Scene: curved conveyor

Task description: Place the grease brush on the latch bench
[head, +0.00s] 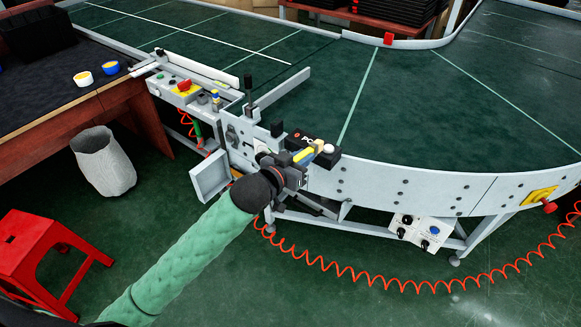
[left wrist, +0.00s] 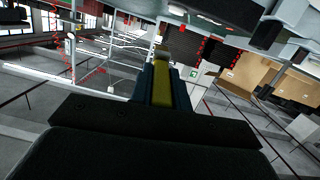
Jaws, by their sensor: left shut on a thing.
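The grease brush shows as a yellow strip (head: 306,153) at my left gripper (head: 298,168), beside the conveyor's inner edge. My left gripper is shut on it. In the left wrist view a yellow length of the brush (left wrist: 160,88) runs between the dark fingers (left wrist: 162,85), with a pale end beyond; the rest is hidden. No label names the latch bench. A wooden bench with a dark top (head: 60,85) stands at the left, apart from the gripper. My right gripper is not in view.
A black box (head: 322,146) sits on the conveyor edge near my gripper. A control panel (head: 183,90) and upright lever (head: 248,88) stand left of it. A bin (head: 104,162) and red stool (head: 35,250) stand below.

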